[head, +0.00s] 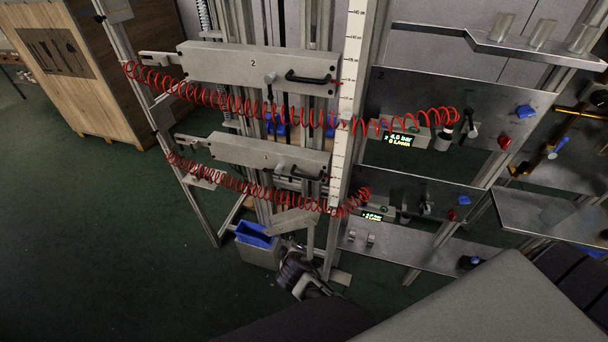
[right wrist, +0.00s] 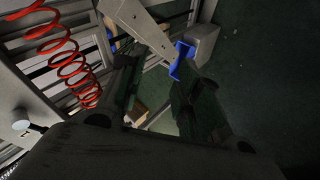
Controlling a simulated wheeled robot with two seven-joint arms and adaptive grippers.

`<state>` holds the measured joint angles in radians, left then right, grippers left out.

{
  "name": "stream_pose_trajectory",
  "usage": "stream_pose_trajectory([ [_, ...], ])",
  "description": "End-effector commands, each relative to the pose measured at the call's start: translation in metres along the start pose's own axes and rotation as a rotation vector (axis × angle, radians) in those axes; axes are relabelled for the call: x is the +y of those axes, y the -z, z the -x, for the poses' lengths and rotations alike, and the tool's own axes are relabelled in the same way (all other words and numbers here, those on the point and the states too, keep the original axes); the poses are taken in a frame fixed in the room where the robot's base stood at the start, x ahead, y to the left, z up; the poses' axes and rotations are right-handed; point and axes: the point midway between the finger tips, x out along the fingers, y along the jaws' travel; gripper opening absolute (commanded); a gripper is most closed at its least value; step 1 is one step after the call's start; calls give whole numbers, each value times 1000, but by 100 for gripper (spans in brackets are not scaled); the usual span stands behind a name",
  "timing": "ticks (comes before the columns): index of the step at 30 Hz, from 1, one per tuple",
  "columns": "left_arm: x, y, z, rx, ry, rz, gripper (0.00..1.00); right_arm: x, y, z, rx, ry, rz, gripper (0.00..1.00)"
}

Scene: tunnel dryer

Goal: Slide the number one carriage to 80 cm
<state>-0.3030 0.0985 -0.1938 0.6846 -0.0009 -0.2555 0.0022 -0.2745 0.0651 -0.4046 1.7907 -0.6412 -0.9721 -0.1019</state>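The number one carriage (head: 250,151) is a grey horizontal block marked 1, the lower of two on the vertical rails. Its black handle (head: 308,175) is at its right end, beside the white vertical scale (head: 349,80). The scale's figures are too small to read surely. My right gripper (head: 291,246) is low, below the carriage and apart from its handle. In the right wrist view its two dark fingers (right wrist: 157,72) stand apart with nothing between them. My left gripper is not in view.
The number two carriage (head: 225,66) is above. Red coiled hoses (head: 240,184) hang across the carriage fronts. A grey bin with a blue liner (head: 256,237) stands left of my right gripper. Panels with a display (head: 373,216) are at right. Green floor at left is clear.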

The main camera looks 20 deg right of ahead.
Motion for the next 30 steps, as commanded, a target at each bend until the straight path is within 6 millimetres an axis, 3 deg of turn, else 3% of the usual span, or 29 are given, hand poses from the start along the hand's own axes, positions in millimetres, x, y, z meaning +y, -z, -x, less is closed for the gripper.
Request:
stream_pose_trajectory([
  [11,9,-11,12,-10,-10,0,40,75,43,43,-70,-294,201,33],
  [18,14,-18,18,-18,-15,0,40,122,70,82,-124,-493,290,33],
  [24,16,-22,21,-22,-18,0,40,148,85,109,-160,-616,328,33],
  [30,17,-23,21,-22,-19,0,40,155,89,118,-173,-656,339,33],
])
